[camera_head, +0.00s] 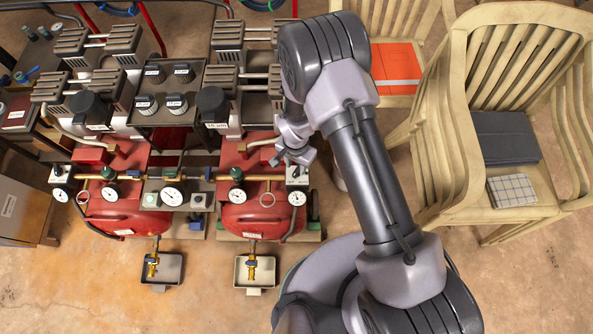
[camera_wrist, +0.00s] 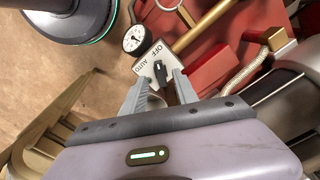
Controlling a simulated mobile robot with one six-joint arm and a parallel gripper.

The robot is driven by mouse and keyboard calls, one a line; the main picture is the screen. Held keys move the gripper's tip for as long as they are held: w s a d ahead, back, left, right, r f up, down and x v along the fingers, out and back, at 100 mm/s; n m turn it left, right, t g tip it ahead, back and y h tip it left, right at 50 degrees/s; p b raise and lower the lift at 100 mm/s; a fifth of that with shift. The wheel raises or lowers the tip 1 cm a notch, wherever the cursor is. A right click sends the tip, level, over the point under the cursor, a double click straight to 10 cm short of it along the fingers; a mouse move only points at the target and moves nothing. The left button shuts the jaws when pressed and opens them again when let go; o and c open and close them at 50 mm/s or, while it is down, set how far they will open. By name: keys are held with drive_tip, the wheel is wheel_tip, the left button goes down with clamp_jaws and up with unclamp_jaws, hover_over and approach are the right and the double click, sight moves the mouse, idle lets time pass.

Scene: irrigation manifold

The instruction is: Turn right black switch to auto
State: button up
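The right black switch (camera_wrist: 161,71) sits on a white plate (camera_wrist: 150,60) marked OFF and AUTO in the wrist view. Its knob has a small pale mark at the end nearer the OFF word; its exact setting is hard to read. In the head view the right switch plate (camera_head: 297,174) is at the right end of the brass pipe, with my gripper (camera_head: 299,158) just above it. In the wrist view my gripper (camera_wrist: 161,77) is open, one finger on each side of the knob. I cannot tell whether either finger touches it.
A matching left switch box (camera_head: 61,174) is at the pipe's far left. A pressure gauge (camera_wrist: 135,38) is close beside the right switch. Red tanks (camera_head: 262,212) and a brass pipe (camera_head: 208,177) surround it. Wooden chairs (camera_head: 440,120) stand at the right.

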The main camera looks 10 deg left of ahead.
sight(298, 172)
wheel_tip(298, 172, down, 4)
drive_tip(key=shift+f+b, duration=0.1)
drive_tip(key=shift+b, duration=0.35)
drive_tip(key=shift+c, duration=0.2)
clamp_jaws()
drive_tip(key=n, duration=0.5)
drive_tip(key=shift+d+n+b, duration=0.2)
drive_tip(key=shift+n+b, duration=0.1)
drive_tip(key=shift+b, duration=0.1)
drive_tip(key=n, duration=0.6)
drive_tip(key=shift+d, duration=0.15)
drive_tip(key=shift+w, duration=0.1)
